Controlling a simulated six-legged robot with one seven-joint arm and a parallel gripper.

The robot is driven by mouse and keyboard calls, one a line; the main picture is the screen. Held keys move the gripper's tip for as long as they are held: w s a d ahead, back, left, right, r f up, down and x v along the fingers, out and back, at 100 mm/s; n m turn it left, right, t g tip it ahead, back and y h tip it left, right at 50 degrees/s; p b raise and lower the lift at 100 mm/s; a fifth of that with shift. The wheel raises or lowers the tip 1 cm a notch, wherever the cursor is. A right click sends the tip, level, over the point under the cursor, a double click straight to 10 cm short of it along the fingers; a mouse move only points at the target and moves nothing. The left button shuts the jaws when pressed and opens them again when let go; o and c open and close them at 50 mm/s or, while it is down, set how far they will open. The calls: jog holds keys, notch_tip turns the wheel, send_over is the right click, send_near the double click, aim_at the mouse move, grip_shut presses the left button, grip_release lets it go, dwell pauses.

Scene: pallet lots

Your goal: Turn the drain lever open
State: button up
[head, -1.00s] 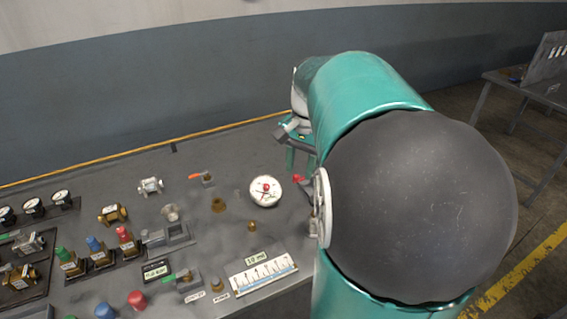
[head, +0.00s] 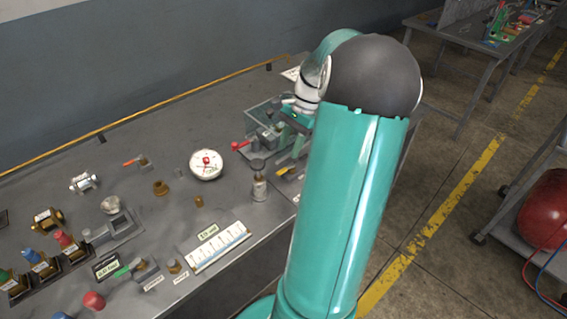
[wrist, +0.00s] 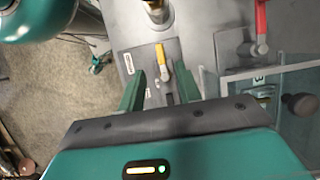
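A lever with a yellow handle (wrist: 162,56) sits on a grey plate with a small label in the wrist view. The yellow lever (head: 285,169) also shows near the table's right end in the head view. A lever with a red handle (wrist: 261,22) stands to its right in the wrist view, and its red handle (head: 241,145) shows in the head view. The labels are too small to read, so I cannot tell which is the drain lever. My gripper (wrist: 159,76) is open, its teal fingers either side of the yellow lever's lower part; contact cannot be told.
A clear-walled box (wrist: 270,76) stands beside the levers. A metal cylinder (head: 259,187) stands left of the yellow lever. A white gauge (head: 206,164) and several fittings cover the table (head: 150,215) further left. Open floor (head: 440,215) lies to the right.

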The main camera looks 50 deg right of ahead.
aim_at(281, 171)
jog(key=x, duration=0.6)
jog(key=shift+a+f, duration=0.15)
jog(key=shift+f, duration=0.05)
grip_shut()
